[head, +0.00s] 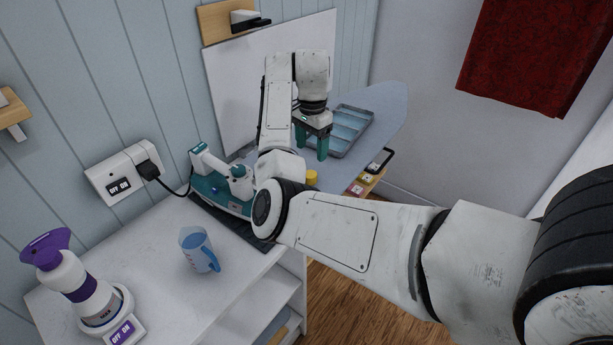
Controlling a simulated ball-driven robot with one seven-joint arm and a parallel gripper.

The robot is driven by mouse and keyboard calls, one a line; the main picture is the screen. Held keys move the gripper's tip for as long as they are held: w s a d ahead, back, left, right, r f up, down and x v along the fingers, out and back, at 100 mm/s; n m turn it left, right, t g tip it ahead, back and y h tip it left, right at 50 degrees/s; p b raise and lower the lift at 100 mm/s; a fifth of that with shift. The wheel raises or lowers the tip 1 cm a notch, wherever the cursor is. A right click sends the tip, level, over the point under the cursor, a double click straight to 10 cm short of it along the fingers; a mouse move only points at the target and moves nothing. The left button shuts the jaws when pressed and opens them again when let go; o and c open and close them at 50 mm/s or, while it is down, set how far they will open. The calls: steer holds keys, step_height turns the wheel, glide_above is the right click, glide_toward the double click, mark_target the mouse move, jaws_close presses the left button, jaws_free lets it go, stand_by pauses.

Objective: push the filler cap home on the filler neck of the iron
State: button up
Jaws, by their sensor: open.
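The teal and white iron (221,190) lies on a dark mat (258,240) on the white cabinet top, left of my arm. My arm hides part of the iron's right side.
A blue tray (350,128) lies on the grey-blue ironing board (387,105) near my gripper. A wall socket (124,172) feeds the iron's cord. A red towel (535,55) hangs right.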

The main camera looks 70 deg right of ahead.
mark_target(310, 174)
step_height(310, 174, down, 10)
steer(key=shift+w+r+p, duration=0.1)
steer(key=shift+p, duration=0.6)
steer(key=c, duration=1.1)
steer(key=shift+r, duration=0.1)
